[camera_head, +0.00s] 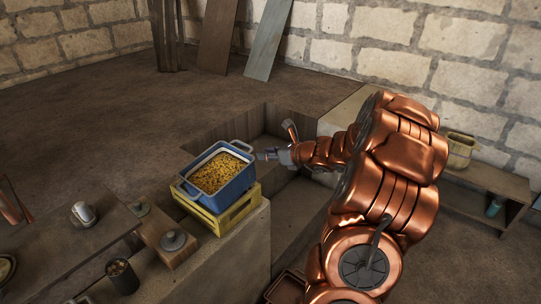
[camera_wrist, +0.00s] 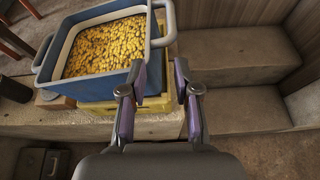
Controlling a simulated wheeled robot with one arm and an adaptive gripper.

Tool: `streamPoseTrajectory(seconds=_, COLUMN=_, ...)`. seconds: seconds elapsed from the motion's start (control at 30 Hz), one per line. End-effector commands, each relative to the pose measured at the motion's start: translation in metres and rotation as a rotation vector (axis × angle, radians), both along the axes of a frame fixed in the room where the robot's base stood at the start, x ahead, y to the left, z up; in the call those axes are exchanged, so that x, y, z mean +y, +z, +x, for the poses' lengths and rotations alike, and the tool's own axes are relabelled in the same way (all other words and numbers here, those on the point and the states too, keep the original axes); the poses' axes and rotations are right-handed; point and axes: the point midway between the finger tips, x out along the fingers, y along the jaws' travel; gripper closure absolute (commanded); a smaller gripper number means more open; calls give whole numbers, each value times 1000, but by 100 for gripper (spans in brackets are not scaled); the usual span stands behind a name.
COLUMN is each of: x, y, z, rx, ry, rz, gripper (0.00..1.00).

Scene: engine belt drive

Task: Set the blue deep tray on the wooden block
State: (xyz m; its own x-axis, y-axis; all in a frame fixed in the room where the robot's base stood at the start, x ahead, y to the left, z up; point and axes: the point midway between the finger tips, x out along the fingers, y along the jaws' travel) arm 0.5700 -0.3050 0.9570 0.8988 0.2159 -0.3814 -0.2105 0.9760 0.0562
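The blue deep tray (camera_head: 229,189), filled with yellow pieces, sits on a yellow crate (camera_head: 237,215) on a stone ledge. It shows at the upper left in the wrist view (camera_wrist: 105,83), with a loop handle at each end. My gripper (camera_head: 264,155) is just right of the tray. In the wrist view my gripper (camera_wrist: 160,75) has its fingers apart with nothing between them; the left finger overlaps the tray's near right corner, and I cannot tell whether it touches. A brown wooden block (camera_head: 152,229) is left of the crate, with a round grey lidded thing (camera_head: 173,240) on it.
A dark cup (camera_head: 122,277) and a metal mug (camera_head: 83,213) are at the lower left. Stone steps (camera_wrist: 237,60) lie right of the tray. Planks (camera_head: 266,40) lean on the back wall, and a basket (camera_head: 461,150) stands on a shelf at right.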

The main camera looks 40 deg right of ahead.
Motion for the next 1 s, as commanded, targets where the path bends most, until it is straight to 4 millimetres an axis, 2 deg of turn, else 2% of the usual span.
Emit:
streamPoseTrajectory(seconds=0.3, x=-1, y=4, z=-9, rx=1, ry=4, rz=-1, gripper=69)
streamPoseTrajectory(seconds=0.37, x=6, y=6, z=-8, rx=-1, ry=24, rz=-13, gripper=69)
streamPoseTrajectory(seconds=0.43, x=27, y=11, z=-5, rx=-4, ry=83, rz=-48, gripper=69)
streamPoseTrajectory(seconds=0.47, x=40, y=15, z=-4, rx=-7, ry=121, rz=-72, gripper=69)
streamPoseTrajectory(seconds=0.57, x=100, y=28, z=-6, rx=-19, ry=301, rz=-180, gripper=69)
streamPoseTrajectory(seconds=0.6, x=128, y=32, z=-10, rx=-25, ry=389, rz=-233, gripper=69)
streamPoseTrajectory(seconds=0.67, x=170, y=37, z=-20, rx=-37, ry=527, rz=-318, gripper=69)
streamPoseTrajectory(seconds=0.7, x=196, y=39, z=-29, rx=-45, ry=619, rz=-373, gripper=69)
streamPoseTrajectory(seconds=0.8, x=255, y=44, z=-57, rx=-74, ry=846, rz=-506, gripper=69)
streamPoseTrajectory(seconds=0.9, x=302, y=43, z=-94, rx=-100, ry=1068, rz=-638, gripper=69)
streamPoseTrajectory(seconds=1.0, x=338, y=40, z=-136, rx=-131, ry=1288, rz=-763, gripper=69)
